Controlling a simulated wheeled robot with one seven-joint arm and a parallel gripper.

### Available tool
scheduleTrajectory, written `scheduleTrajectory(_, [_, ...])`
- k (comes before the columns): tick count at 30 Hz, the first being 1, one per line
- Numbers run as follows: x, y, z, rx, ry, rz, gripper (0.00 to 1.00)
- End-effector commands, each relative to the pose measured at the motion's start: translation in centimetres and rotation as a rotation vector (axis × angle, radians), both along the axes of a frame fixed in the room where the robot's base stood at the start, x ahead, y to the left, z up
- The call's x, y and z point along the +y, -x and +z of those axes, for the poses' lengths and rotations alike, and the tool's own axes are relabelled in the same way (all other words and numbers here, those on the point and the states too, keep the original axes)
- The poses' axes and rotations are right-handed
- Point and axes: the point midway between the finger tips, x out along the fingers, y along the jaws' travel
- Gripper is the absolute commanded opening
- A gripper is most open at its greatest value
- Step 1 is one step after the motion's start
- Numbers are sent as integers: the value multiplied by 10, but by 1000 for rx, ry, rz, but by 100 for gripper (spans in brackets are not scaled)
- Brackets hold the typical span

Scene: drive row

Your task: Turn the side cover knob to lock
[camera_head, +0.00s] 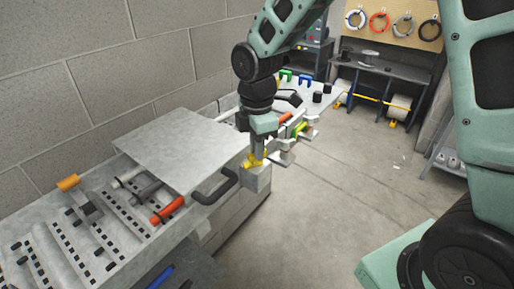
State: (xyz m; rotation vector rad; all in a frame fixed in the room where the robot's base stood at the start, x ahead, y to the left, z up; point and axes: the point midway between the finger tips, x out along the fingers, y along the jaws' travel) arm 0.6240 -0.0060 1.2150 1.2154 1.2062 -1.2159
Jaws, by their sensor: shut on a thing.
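The yellow knob (254,164) sits on a small grey block at the right front corner of the pale grey side cover (180,146). The cover lies flat over part of the drive row and has a dark curved handle (215,190) on its front edge. My gripper (257,151) points down from above and is shut on the yellow knob. Its fingers hide part of the knob, so the knob's exact angle cannot be told.
Left of the cover, the drive row (50,240) holds rollers, an orange-tipped lever and a red-orange grip. Several small fixtures stand right of my gripper. A workbench (390,70) with rings above is at the back. The concrete floor (330,190) is open on the right.

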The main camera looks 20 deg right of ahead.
Motion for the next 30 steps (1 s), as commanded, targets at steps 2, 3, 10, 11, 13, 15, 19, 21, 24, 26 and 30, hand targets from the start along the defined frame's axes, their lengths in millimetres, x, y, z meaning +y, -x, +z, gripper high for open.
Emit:
scheduleTrajectory(2, [0, -1, 0, -4, 0, -71, 0])
scheduleTrajectory(3, [0, -1, 0, -4, 0, -109, 0])
scheduleTrajectory(10, [0, -1, 0, -3, 1, -327, 0])
scheduleTrajectory(11, [0, -1, 0, -3, 0, -356, 0])
scheduleTrajectory(13, [0, -1, 0, -3, 0, -423, 0])
scheduleTrajectory(15, [0, -1, 0, -4, 0, -490, 0])
scheduleTrajectory(19, [0, -1, 0, -4, 0, -611, 0])
scheduleTrajectory(21, [0, -1, 0, -4, 0, -674, 0])
scheduleTrajectory(24, [-1, -1, 0, -4, 0, -759, 0])
scheduleTrajectory(26, [-1, -1, 0, -3, 0, -807, 0])
scheduleTrajectory(30, [0, -1, 1, -2, 0, -900, 0])
